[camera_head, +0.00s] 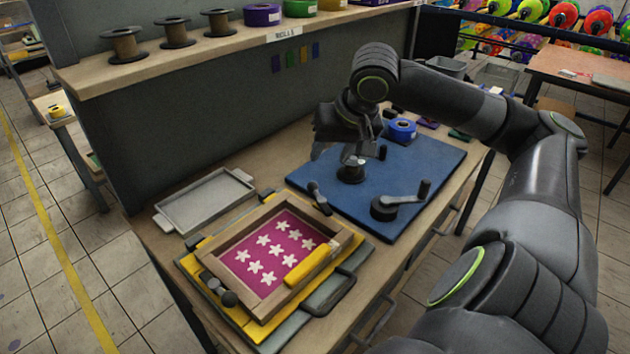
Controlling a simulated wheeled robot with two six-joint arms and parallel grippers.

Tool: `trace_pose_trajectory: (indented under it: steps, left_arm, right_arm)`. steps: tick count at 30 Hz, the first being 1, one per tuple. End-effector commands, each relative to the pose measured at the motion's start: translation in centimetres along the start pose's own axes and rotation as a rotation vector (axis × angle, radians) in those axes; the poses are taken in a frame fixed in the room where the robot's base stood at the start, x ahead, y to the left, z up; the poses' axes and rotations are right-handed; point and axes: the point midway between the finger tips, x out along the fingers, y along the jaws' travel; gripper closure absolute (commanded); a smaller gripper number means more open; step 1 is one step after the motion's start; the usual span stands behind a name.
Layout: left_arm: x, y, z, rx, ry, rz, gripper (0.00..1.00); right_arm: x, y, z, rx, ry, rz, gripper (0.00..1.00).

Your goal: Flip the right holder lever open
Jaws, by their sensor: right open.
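A blue mat (445,161) lies on the workbench and carries two dark holders. The nearer holder (384,209) has a grey lever (406,200) with a dark upright knob, reaching toward the right. The farther holder (351,172) stands at the mat's left middle, and a small dark knob (382,153) shows beside it. Which of the two is the right holder I cannot tell for sure. My right gripper (338,151) is open, pointing down just above and behind the farther holder. It partly hides that holder's lever. My left gripper is out of view.
A wooden frame (340,240) with a magenta, white-starred screen (263,240) sits on a yellow base at the front. An empty grey tray (206,200) lies to the left. A blue tape roll (401,129) stands behind the gripper. A spool shelf (235,43) rises behind.

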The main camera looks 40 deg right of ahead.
Motion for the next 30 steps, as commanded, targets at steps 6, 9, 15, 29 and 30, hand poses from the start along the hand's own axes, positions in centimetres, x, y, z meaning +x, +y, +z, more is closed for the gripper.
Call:
trace_pose_trajectory:
  steps: [6,9,15,29,30]
  left_arm:
    - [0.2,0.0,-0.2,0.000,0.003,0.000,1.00]
    - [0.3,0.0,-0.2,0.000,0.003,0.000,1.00]
    - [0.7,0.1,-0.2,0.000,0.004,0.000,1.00]
    - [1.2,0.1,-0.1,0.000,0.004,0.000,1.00]
    - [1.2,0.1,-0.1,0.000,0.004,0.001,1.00]
  right_arm:
    - [2.7,-0.1,0.1,0.002,-0.003,-0.004,0.54]
    - [4.0,-0.1,0.1,0.003,-0.005,-0.003,0.54]
    - [6.9,-0.1,0.2,0.004,-0.005,-0.003,0.54]
    - [12.2,0.0,0.1,0.002,-0.002,0.001,0.54]
    - [12.3,0.0,0.1,0.002,-0.002,0.001,0.54]
